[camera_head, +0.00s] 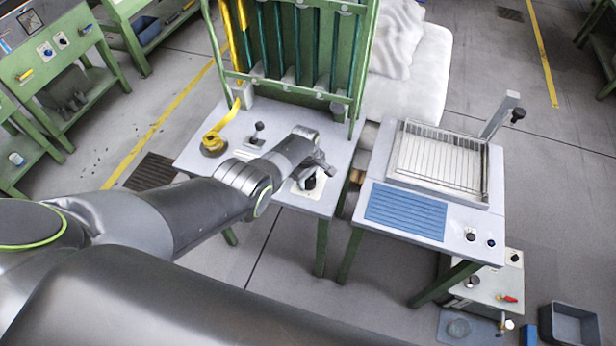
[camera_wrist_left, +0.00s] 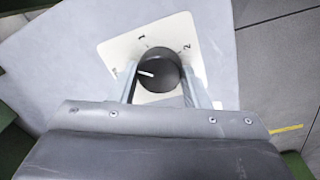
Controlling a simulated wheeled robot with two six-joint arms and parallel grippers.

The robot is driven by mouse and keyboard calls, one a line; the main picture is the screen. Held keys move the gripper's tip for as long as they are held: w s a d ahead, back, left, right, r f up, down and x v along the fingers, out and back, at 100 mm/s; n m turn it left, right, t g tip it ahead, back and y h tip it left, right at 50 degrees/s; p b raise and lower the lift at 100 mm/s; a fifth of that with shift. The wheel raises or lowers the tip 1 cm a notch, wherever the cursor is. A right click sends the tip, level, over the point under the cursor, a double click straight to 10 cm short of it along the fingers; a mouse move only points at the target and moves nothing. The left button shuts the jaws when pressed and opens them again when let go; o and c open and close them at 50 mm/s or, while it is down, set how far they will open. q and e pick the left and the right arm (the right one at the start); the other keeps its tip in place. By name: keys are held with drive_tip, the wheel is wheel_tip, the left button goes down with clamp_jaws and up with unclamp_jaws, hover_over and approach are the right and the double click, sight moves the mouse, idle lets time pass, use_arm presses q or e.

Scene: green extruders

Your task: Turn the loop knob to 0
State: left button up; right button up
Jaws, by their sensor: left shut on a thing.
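The loop knob (camera_wrist_left: 158,68) is a dark round knob with a white pointer line, on a pale square plate (camera_wrist_left: 115,48). The plate shows printed marks: a 1 at the top, a 2 at the upper right, and a mark at the left that is hard to read. The pointer line points left, towards that left mark. My left gripper (camera_wrist_left: 160,78) has one finger on each side of the knob and is shut on it. In the head view, the knob (camera_head: 309,184) shows under my left gripper (camera_head: 317,172). My right gripper is not in view.
The knob's plate sits near the right front corner of a grey table (camera_head: 200,165). A small black lever (camera_head: 258,130) and a yellow-banded round part (camera_head: 213,142) stand to its left. A green frame (camera_head: 300,50) rises behind. A second table with a wire rack (camera_head: 445,165) stands right.

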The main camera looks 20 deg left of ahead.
use_arm(q)
drive_tip(key=n, duration=0.3)
drive_tip(key=shift+n, duration=0.3)
drive_tip(key=shift+d+n+y, duration=0.1)
drive_tip(key=shift+n+y, duration=0.2)
drive_tip(key=shift+n, duration=1.5)
drive_tip(key=shift+r, duration=0.1)
drive_tip(key=o, duration=1)
drive_tip(key=shift+c, duration=0.2)
drive_tip(key=shift+r+p, duration=0.55)
drive_tip(key=shift+p, duration=0.05)
wheel_tip(320, 180, up, 8)
drive_tip(key=p, duration=0.4)
wheel_tip(320, 180, up, 6)
drive_tip(key=r, duration=0.1)
hover_over(308, 182)
drive_tip(key=shift+s+d+r, duration=0.15)
drive_tip(key=shift+s+r, duration=0.2)
drive_tip(key=shift+r, duration=0.2)
